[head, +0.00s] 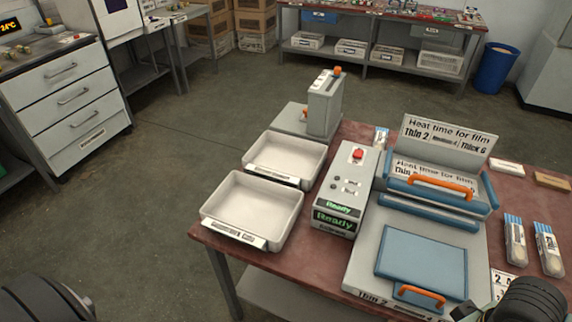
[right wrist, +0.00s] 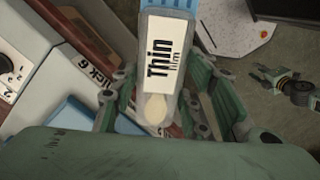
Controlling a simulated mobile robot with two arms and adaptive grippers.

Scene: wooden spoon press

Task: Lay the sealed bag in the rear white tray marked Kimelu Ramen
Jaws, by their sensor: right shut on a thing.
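The rear white tray (head: 317,150) stands empty at the table's left side. Its front label is too small to read. The front white tray (head: 294,222) is just nearer and also empty. My right gripper (right wrist: 157,95) is shut on a clear bag (right wrist: 157,107) with a white "Thin film" label and a pale spoon end. In the head view, my right arm is at the bottom right corner, far from the trays, and the held bag is hidden. What looks like my left gripper (right wrist: 290,86) shows small in the right wrist view; its finger state is unclear.
The grey control box (head: 352,190) reading "Ready" stands right of the trays. The blue-and-grey press (head: 420,262), with orange handles, lies between my right arm and the trays. Two blue-topped bags (head: 514,243) (head: 549,250) lie at the right. A grey upright device (head: 324,105) stands behind the trays.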

